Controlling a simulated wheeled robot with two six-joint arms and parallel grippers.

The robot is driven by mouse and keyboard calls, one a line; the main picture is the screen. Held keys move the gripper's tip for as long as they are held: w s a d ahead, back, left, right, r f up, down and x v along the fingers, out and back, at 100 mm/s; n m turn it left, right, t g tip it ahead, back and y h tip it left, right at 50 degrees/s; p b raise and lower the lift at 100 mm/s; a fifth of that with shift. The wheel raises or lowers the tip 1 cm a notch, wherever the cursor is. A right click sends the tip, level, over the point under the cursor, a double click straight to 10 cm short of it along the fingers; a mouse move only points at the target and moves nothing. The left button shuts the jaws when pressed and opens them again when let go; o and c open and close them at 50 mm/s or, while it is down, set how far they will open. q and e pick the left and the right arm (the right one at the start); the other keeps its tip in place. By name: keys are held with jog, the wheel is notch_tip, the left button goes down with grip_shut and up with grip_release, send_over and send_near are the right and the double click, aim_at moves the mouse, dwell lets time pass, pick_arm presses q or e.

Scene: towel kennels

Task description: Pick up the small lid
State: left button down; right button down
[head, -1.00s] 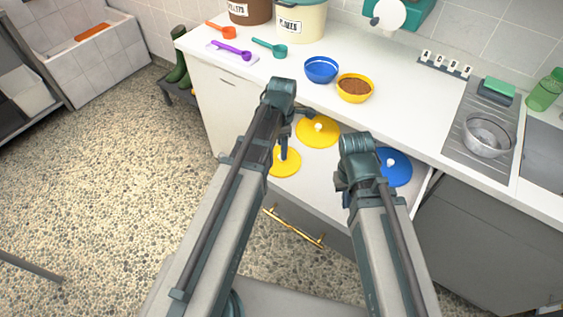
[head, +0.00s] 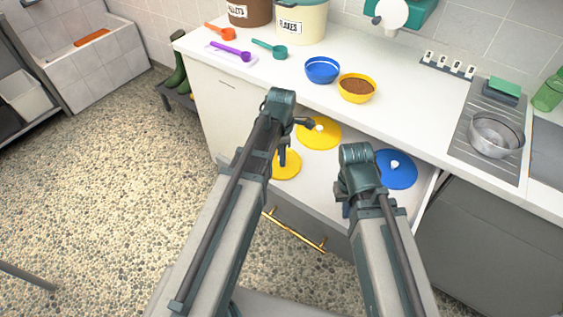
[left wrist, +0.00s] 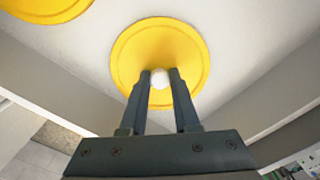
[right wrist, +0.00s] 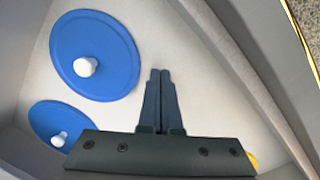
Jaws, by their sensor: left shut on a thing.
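The small yellow lid (head: 288,168) is a round disc with a white knob, in the open drawer. In the left wrist view the lid (left wrist: 160,45) has its knob (left wrist: 160,79) between the fingers of my left gripper (left wrist: 160,75). My left gripper (head: 283,160) is shut on this knob. Whether the lid is clear of the drawer floor I cannot tell. A larger yellow lid (head: 320,134) lies behind it. My right gripper (right wrist: 160,75) is shut and empty, fingers together, over the drawer beside the blue lids.
Two blue lids, one larger (right wrist: 92,50) and one smaller (right wrist: 50,122), lie in the drawer (head: 310,185). On the counter (head: 420,120) above stand a blue bowl (head: 322,69), a yellow bowl of brown food (head: 356,88) and several scoops. A metal bowl (head: 495,135) sits at the sink.

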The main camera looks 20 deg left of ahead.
pick_arm(q)
jog(key=shift+r, duration=0.1)
pick_arm(e)
jog(key=shift+r, duration=0.1)
